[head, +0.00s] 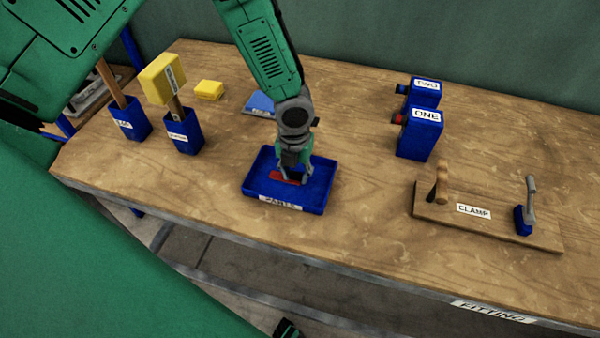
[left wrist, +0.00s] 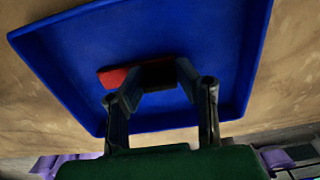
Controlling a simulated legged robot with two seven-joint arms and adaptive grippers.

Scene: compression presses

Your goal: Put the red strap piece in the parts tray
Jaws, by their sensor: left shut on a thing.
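The red strap piece (head: 284,177) is inside the walls of the blue parts tray (head: 318,201), low over its floor. My left gripper (head: 293,174) reaches down into the tray and is shut on the strap piece. In the left wrist view the fingers (left wrist: 158,84) close around a dark part of the piece, and its red end (left wrist: 114,76) sticks out to the left above the blue tray floor (left wrist: 190,35). I cannot tell whether the piece touches the floor.
Two blue holders with tools, one a yellow-headed mallet (head: 163,79), stand at left near a yellow block (head: 209,90). A blue flat item (head: 258,103) lies behind the tray. Blue boxes ONE (head: 420,137) and TWO (head: 425,92) and the CLAMP board (head: 450,222) are at right.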

